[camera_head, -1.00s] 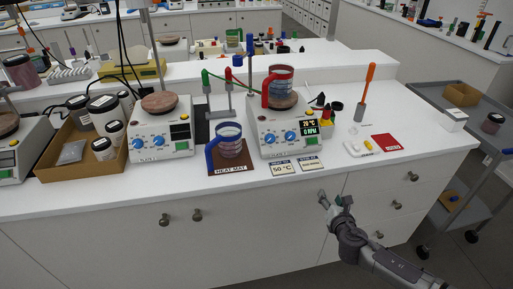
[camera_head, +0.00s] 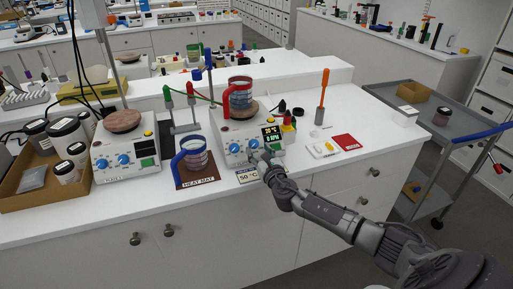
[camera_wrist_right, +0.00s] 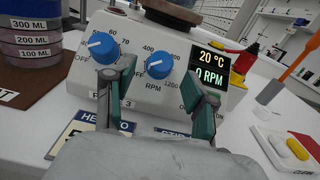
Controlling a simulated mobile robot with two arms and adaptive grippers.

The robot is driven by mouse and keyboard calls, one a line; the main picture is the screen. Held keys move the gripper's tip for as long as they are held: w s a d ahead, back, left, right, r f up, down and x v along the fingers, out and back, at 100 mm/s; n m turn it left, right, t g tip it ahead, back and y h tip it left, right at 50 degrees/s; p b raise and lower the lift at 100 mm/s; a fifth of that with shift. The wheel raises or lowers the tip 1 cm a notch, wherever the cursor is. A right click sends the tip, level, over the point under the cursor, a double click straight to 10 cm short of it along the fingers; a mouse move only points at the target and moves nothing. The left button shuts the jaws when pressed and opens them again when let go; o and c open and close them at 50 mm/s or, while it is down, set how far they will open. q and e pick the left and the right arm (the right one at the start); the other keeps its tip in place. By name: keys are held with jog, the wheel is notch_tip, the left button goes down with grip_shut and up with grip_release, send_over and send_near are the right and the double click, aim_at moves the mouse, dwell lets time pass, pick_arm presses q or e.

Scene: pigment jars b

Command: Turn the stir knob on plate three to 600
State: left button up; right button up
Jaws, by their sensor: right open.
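Plate three (camera_head: 222,130) is a white hotplate with two blue knobs and a display (camera_head: 271,133) reading 20 °C and 0 RPM. Its stir knob (camera_wrist_right: 159,67), marked RPM, is blue with a white pointer line. My right gripper (camera_head: 266,157) is at the plate's front panel. In the wrist view its open fingers (camera_wrist_right: 161,82) stand either side of the stir knob, with visible gaps. The heat knob (camera_wrist_right: 102,47) lies just left of the left finger. The fingers cover part of the RPM scale. My left gripper is out of view.
A beaker with a red holder (camera_head: 239,92) stands on plate three. A blue-handled beaker (camera_head: 194,158) sits on the heat mat (camera_head: 204,182) to its left. Cards (camera_head: 247,175) lie in front of the plate. An orange-handled tool (camera_head: 322,98) stands to the right.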

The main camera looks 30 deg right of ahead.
aim_at(254, 143)
jog(key=shift+x, duration=1.15)
grip_shut()
